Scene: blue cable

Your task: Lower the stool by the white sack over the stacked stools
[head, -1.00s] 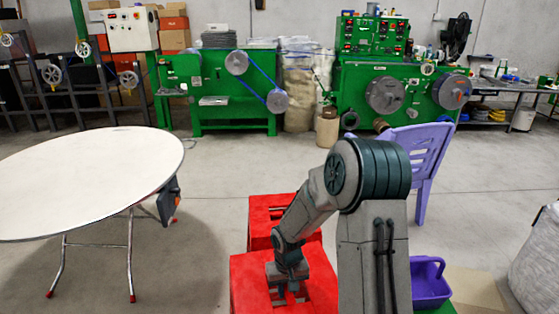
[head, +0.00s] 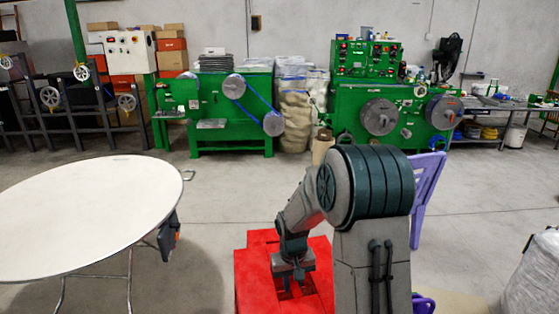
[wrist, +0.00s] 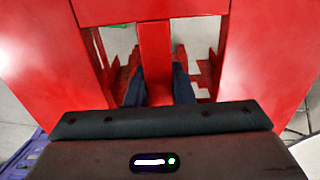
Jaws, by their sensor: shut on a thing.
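My gripper (head: 293,284) is shut on the red bar between two slots in the top of a red stool (head: 252,285). The wrist view shows the dark fingers (wrist: 158,90) on either side of this bar. More red (head: 262,237) shows just behind the held stool's far edge, likely the stacked stools, mostly hidden. Through the slots, red parts (wrist: 122,75) and pale floor show below. How far apart the held stool and the red below are, I cannot tell. The white sack (head: 535,280) stands at the right edge, cut off by the frame.
A round white table (head: 90,210) stands at the left, with a dark object at its edge. A purple chair (head: 426,185) is behind my arm at the right. Green machines (head: 235,110) line the back wall. Open floor lies between.

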